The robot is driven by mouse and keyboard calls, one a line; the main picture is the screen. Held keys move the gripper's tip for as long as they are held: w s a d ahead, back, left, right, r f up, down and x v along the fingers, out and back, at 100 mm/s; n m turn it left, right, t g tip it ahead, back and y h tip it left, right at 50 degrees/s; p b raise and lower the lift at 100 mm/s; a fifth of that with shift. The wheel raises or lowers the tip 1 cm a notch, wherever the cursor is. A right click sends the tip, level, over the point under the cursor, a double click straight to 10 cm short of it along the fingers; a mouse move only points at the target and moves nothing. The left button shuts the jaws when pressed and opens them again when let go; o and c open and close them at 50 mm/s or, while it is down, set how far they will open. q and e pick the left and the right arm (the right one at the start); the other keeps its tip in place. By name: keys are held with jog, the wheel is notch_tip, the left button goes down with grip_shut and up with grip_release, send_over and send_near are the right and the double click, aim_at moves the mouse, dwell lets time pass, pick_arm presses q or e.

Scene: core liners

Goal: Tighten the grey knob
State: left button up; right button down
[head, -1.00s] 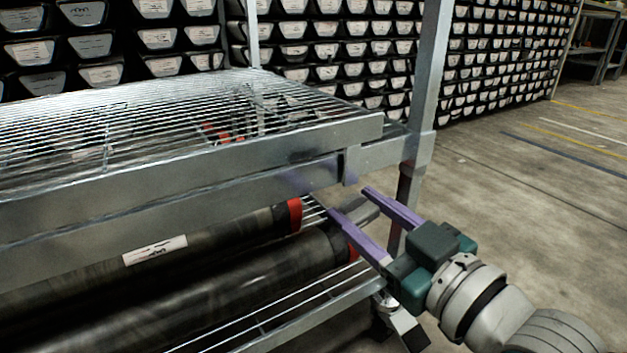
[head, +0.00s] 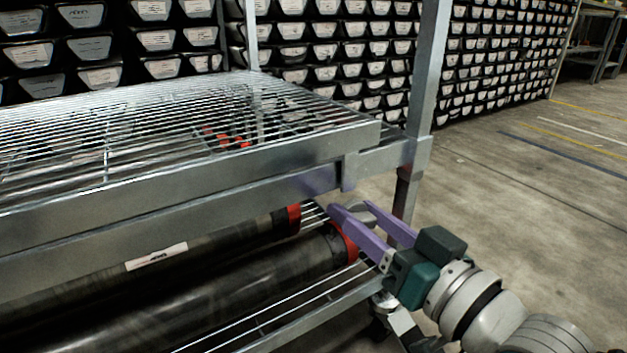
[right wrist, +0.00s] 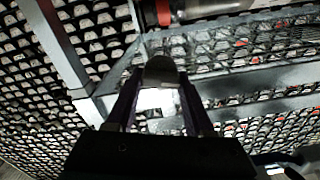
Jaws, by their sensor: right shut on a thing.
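The grey knob (head: 359,211) sits near the red-ended front tube, under the right end of the rack's upper shelf. Only a small part of it shows in the head view. My right gripper (head: 350,204), with purple fingers, reaches in from the lower right and is shut on the knob. In the right wrist view the rounded grey knob (right wrist: 160,70) lies between the tips of my right gripper (right wrist: 160,82). My left gripper is not in view.
A metal rack with a wire upper shelf (head: 150,115) and a front rail (head: 200,175) covers the left. Its upright post (head: 428,75) stands close behind my gripper. Dark tubes (head: 210,305) lie on the lower shelf. The floor (head: 530,220) at right is clear.

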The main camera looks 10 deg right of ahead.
jog(key=m, duration=0.3)
jog(key=shift+d+m, duration=0.1)
jog(key=shift+m, duration=0.3)
jog(key=m, duration=0.3)
jog(key=shift+f+m, duration=0.15)
jog(key=shift+m, duration=0.15)
jog(key=m+b, duration=0.1)
jog(key=m, duration=0.2)
jog(key=shift+w+d+f+m, duration=0.1)
jog(key=shift+m, duration=0.2)
jog(key=shift+f+m+b, duration=0.1)
jog(key=shift+m+b, duration=0.4)
jog(key=shift+m, duration=1.3)
jog(key=shift+c, duration=1.4)
grip_release()
